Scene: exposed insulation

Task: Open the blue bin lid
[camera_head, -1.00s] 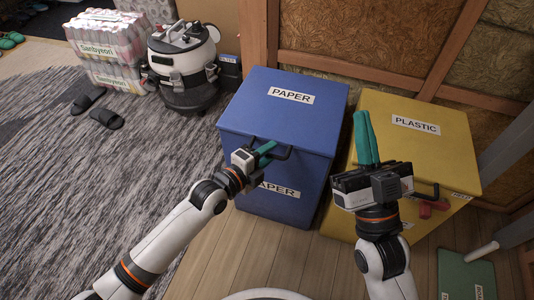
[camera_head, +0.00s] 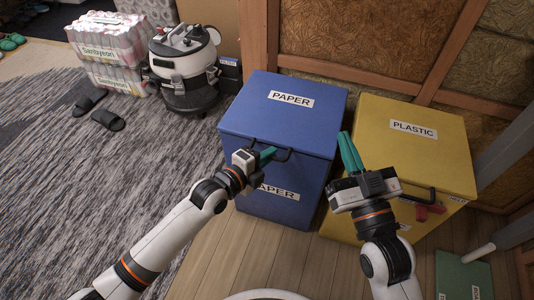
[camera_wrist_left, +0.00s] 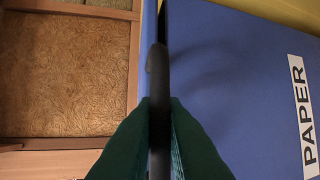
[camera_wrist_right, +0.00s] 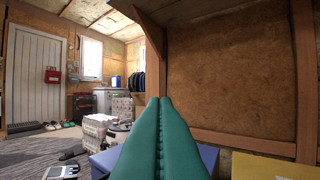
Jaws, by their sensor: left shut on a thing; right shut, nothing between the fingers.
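The blue bin (camera_head: 300,185) stands on the floor with its blue lid (camera_head: 292,120) down, marked PAPER on top and front. A dark handle (camera_head: 284,155) sits at the lid's front edge. My left gripper (camera_head: 266,156) is shut on this handle; in the left wrist view the handle (camera_wrist_left: 158,80) runs between the green fingers beside the blue surface. My right gripper (camera_head: 350,152) is shut and empty, raised in front of the gap between the blue and yellow bins. Its closed fingers (camera_wrist_right: 160,130) fill the middle of the right wrist view.
A yellow PLASTIC bin (camera_head: 420,145) with a red-handled latch area stands right of the blue bin. A vacuum cleaner (camera_head: 185,75) and wrapped bottle packs (camera_head: 105,45) stand at the back left. Slippers (camera_head: 107,119) lie on the grey rug (camera_head: 80,190).

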